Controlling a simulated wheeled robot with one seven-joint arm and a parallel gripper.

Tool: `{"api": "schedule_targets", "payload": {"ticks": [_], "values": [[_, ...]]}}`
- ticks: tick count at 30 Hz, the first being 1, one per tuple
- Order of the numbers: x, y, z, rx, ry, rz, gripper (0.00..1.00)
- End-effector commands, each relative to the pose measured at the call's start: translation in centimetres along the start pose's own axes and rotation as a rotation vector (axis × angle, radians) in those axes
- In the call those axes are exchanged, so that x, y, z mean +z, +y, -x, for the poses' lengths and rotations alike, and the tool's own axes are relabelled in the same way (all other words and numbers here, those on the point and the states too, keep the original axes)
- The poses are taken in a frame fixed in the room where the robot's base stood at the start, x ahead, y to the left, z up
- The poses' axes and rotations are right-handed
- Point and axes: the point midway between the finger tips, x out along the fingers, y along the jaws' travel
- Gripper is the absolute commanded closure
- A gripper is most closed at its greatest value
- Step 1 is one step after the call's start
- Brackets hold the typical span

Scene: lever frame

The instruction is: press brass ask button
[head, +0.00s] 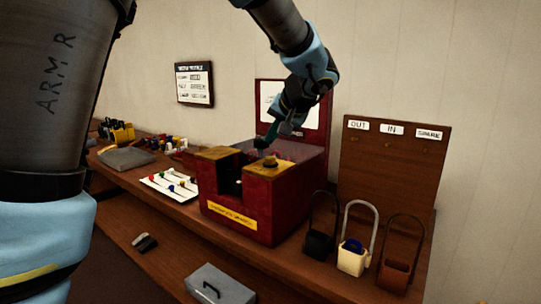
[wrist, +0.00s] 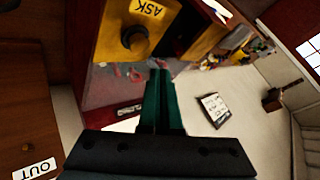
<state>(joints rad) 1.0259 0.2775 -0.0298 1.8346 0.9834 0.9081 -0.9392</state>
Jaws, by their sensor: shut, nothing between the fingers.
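The brass ask button (head: 270,162) is a round knob on the yellow top plate of the red lever frame (head: 235,205), on its right block. In the wrist view the button (wrist: 136,41) sits beside a yellow label (wrist: 148,9) reading ASK. My gripper (head: 261,148) is above the frame, close to the button and slightly left of it in the head view. In the wrist view its green fingers (wrist: 160,73) are together and empty, with the tips just below and right of the button in the picture. I cannot tell whether they touch it.
A wooden board (head: 392,160) with OUT, IN and SPARE labels stands at the right. Several looped holders, including a cream one (head: 353,260), stand before it. A white card with coloured pegs (head: 170,185) lies left of the frame. A red-framed panel (head: 265,105) rises behind.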

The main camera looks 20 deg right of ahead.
Motion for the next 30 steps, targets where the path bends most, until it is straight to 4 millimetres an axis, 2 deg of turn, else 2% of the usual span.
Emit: {"api": "schedule_targets", "payload": {"ticks": [9,30], "values": [[-1.5,-1.5,2.1,0.0,0.0,0.0,1.0],[-1.5,-1.5,2.1,0.0,-0.001,0.0,1.0]]}}
